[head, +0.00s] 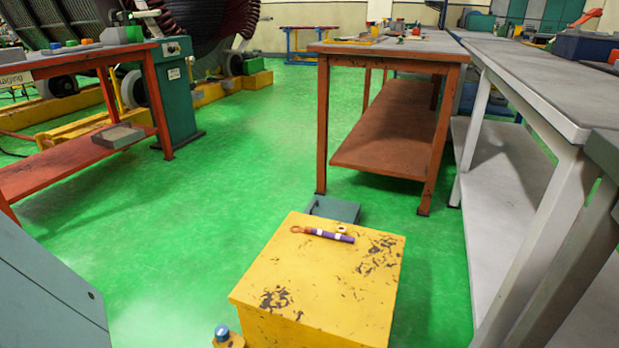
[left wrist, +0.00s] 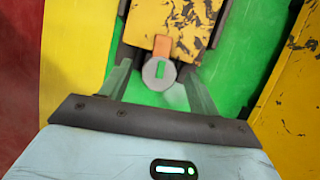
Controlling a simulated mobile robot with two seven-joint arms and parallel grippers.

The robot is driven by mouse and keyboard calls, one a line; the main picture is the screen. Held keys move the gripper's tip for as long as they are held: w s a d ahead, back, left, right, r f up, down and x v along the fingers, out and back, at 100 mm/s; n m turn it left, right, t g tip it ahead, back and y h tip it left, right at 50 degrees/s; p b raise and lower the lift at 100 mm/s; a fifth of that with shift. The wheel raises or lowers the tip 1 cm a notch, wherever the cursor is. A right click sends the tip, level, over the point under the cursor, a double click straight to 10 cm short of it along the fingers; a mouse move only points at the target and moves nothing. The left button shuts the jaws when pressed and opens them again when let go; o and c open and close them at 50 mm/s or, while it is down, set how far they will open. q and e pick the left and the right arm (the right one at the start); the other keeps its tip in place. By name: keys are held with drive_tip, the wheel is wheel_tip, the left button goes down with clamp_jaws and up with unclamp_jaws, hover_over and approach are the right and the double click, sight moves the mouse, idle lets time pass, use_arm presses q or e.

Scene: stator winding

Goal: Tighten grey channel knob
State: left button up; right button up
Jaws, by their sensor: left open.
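In the left wrist view, a round grey piece (left wrist: 159,74) with a green slot in its middle sits at the end of a worn yellow part; it looks like the grey channel knob. My left gripper (left wrist: 158,82) is open, with one finger on each side of this piece. Gaps show between the fingers and the piece, and I cannot tell how far apart they are in depth. In the head view I see neither my left gripper nor the grey knob clearly. My right gripper is in neither view.
A blue knob (head: 221,331) stands on a yellow piece at the bottom edge. Orange workbench (head: 395,125) and grey benches (head: 520,75) stand beyond. Green floor is open at left.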

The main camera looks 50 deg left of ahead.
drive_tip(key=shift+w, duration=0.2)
use_arm(q)
drive_tip(key=shift+w+d+r+p, duration=0.1)
drive_tip(key=shift+d+r+p, duration=0.1)
drive_tip(key=shift+r+p, duration=0.25)
drive_tip(key=p+v, duration=0.3)
drive_tip(key=v, duration=0.3)
drive_tip(key=shift+r, duration=0.4)
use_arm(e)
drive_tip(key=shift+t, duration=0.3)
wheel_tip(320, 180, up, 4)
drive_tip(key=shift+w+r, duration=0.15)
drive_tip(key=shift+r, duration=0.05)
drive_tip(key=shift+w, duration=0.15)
